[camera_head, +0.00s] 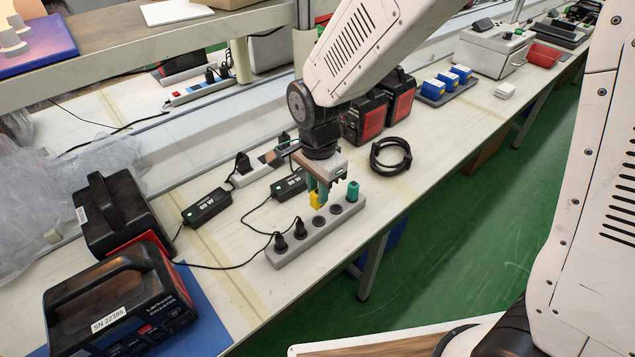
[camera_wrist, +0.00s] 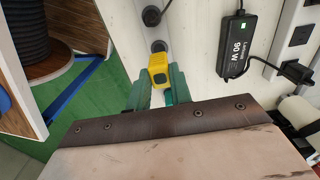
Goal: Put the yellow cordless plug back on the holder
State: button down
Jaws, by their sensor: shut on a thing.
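The yellow cordless plug (camera_head: 315,201) is held between the green fingers of my gripper (camera_head: 318,190), which is shut on it. In the wrist view the yellow plug (camera_wrist: 158,68) sits between the fingertips of my gripper (camera_wrist: 157,82). The grey holder (camera_head: 322,235) is a long strip with a row of round sockets. The plug is over the holder's middle, close to empty sockets; I cannot tell whether it touches. A green plug (camera_head: 353,190) stands at the holder's far right end. Two black plugs (camera_head: 280,242) stand at its near left end.
Black power adapters (camera_head: 206,207) with cords lie on the bench behind and left of the holder. A coiled black cable (camera_head: 391,156) lies to the right. Black-and-red battery packs (camera_head: 367,116) stand behind it. A large black power unit (camera_head: 120,300) is at front left.

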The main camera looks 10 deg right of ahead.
aim_at(319, 206)
jog(key=shift+d+f, duration=0.15)
jog(key=shift+f, duration=2.8)
jog(key=c, duration=1.2)
grip_release()
